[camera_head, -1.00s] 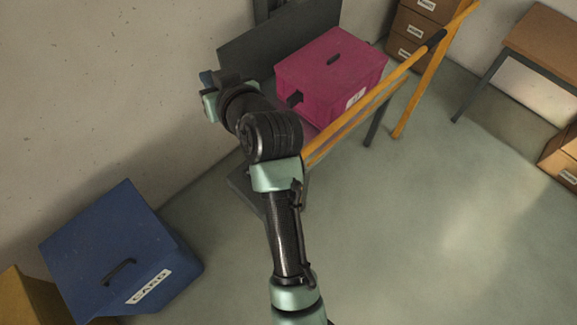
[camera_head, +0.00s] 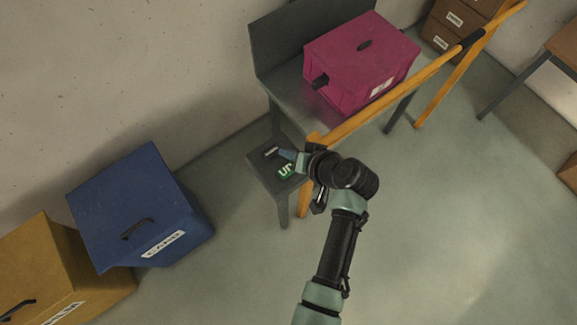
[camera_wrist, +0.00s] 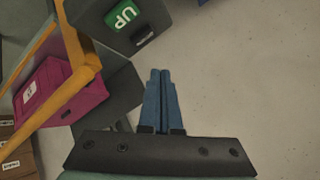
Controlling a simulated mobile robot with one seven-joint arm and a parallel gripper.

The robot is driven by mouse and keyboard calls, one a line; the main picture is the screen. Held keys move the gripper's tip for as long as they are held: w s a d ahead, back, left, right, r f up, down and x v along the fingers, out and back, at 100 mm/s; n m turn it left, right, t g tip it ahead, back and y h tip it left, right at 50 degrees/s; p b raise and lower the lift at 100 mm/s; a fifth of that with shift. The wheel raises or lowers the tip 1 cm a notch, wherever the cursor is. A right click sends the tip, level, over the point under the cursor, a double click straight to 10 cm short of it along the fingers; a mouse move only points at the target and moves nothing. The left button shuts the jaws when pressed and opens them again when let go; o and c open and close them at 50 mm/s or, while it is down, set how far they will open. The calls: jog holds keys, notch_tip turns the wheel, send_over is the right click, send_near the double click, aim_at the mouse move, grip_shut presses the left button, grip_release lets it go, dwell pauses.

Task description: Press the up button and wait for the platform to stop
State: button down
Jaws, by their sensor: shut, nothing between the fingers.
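The up button unit is a small dark grey stand (camera_head: 262,173) with a green UP label (camera_head: 286,170) and a small dark, pale-topped piece (camera_head: 271,152) beside it, seemingly the button. My gripper (camera_head: 285,154) has its blue fingers shut and empty, over the stand close to this piece; contact cannot be told. In the wrist view the shut fingertips (camera_wrist: 160,72) point towards the UP label (camera_wrist: 122,14) and the dark piece (camera_wrist: 142,35), with a gap in the picture. The platform appears to be the grey surface (camera_head: 290,95) under a magenta box (camera_head: 360,60).
An orange rail (camera_head: 400,95) runs along the platform's near side, close to my wrist. A blue box (camera_head: 125,190) and a yellow box (camera_head: 40,255) stand at the left.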

aim_at(289, 173)
notch_tip(289, 173, down, 9)
jog(key=b, duration=0.7)
jog(key=shift+r+b, duration=0.1)
jog(key=shift+b, duration=0.2)
dwell(1.6)
jog(key=shift+f+b, duration=0.35)
jog(key=shift+f, duration=0.05)
